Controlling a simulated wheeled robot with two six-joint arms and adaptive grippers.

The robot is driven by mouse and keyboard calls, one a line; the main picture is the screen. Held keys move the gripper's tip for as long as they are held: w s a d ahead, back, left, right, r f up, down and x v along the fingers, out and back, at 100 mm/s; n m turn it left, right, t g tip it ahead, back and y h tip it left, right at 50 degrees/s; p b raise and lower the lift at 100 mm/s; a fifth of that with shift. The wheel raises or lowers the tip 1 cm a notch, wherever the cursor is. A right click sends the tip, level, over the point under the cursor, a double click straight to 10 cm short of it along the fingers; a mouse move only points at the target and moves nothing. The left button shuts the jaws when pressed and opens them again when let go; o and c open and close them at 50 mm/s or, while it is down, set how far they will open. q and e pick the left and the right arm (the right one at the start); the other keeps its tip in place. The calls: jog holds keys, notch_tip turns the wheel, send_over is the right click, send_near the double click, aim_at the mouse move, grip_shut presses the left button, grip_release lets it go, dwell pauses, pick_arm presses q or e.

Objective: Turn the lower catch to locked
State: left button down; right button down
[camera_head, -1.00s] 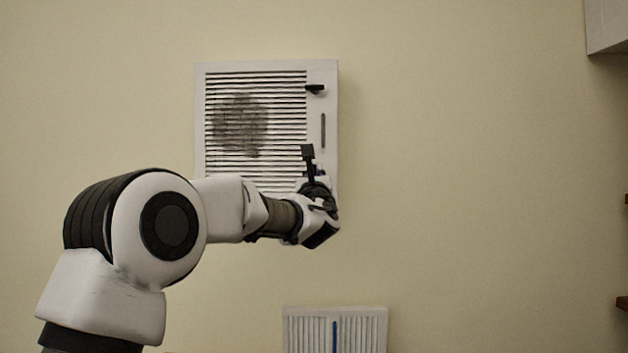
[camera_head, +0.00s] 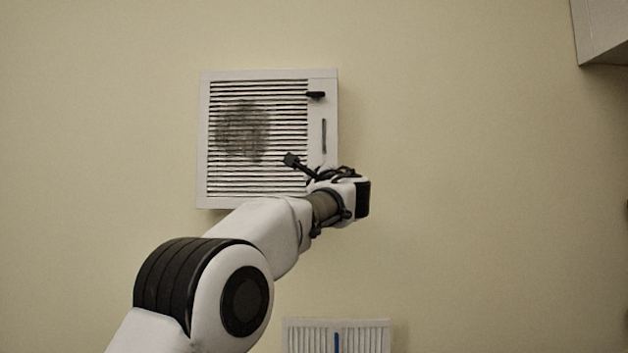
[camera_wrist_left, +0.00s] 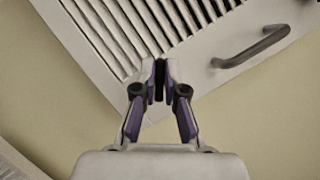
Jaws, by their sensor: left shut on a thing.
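A white louvred panel (camera_head: 203,150) with a dark smudge is on the wall. Its upper catch (camera_head: 316,95) is a small black tab lying level at the top right. My left gripper (camera_wrist_left: 161,82) is at the panel's lower right part, shut on a dark piece, the lower catch (camera_wrist_left: 159,78), at the panel's frame. Most of that catch is hidden between the fingertips, so its angle is hard to tell. In the head view my wrist covers it. My right gripper is not in view.
A grey bar handle (camera_head: 324,135) stands upright on the panel's right side, above my gripper; it also shows in the left wrist view (camera_wrist_left: 252,48). A second louvred unit (camera_head: 375,338) with a blue strip is below. A pale box (camera_head: 603,30) hangs at the top right.

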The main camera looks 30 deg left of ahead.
pick_arm(q)
jog(key=shift+n+g+h+p, duration=0.3)
jog(key=shift+n+g+p, duration=0.35)
jog(key=shift+n, duration=1.15)
jog(key=shift+n+g+h+p, duration=0.3)
jog(key=shift+n+g+p, duration=0.3)
jog(key=shift+n, duration=1.2)
jog(key=shift+f, duration=0.1)
jog(key=c, duration=1.2)
grip_release()
jog(key=shift+c, duration=0.2)
jog(key=v, duration=1.1)
jog(key=shift+s+d, duration=0.2)
jog(key=shift+d, duration=0.1)
